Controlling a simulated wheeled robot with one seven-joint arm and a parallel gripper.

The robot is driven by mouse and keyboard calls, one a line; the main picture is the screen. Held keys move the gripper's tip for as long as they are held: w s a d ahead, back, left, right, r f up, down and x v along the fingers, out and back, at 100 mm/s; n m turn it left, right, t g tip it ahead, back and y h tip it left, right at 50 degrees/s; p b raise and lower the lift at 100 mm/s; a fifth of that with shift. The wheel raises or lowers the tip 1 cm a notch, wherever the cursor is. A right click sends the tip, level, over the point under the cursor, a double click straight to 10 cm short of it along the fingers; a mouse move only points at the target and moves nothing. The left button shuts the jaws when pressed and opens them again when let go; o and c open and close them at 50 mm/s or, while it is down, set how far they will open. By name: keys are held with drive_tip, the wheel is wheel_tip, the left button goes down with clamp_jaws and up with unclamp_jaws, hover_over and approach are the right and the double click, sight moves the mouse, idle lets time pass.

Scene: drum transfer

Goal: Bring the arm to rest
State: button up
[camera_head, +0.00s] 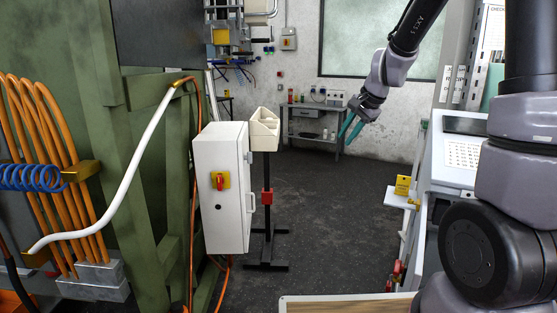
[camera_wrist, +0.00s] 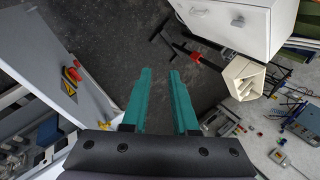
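My gripper (camera_head: 350,127) is raised in mid-air at the upper right of the head view, at the end of my dark and grey arm. Its teal fingers point down. In the wrist view the two fingers (camera_wrist: 160,72) stand apart with bare dark floor showing between them. The gripper is open and empty, and touches nothing. No drum shows in either view.
A white cabinet (camera_head: 221,188) with a red switch stands left of centre, beside a stand with a cream box (camera_head: 264,130). Green machinery (camera_head: 135,170) fills the left. A grey bench (camera_head: 313,124) is at the back wall. The middle floor (camera_head: 335,210) is clear.

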drive_tip(key=s+d+r+n, duration=0.1)
drive_tip(key=s+r, duration=0.3)
drive_tip(key=s, duration=0.4)
drive_tip(key=s+d+r+n+t+h, duration=0.1)
drive_tip(key=s+d+r+n, duration=0.1)
drive_tip(key=s, duration=0.7)
drive_tip(key=s+d+r+n, duration=0.1)
drive_tip(key=s+r+n, duration=0.2)
drive_tip(key=s+r, duration=0.4)
drive_tip(key=shift+s+d+t, duration=0.2)
drive_tip(key=shift+s+t, duration=0.2)
drive_tip(key=shift+s, duration=0.25)
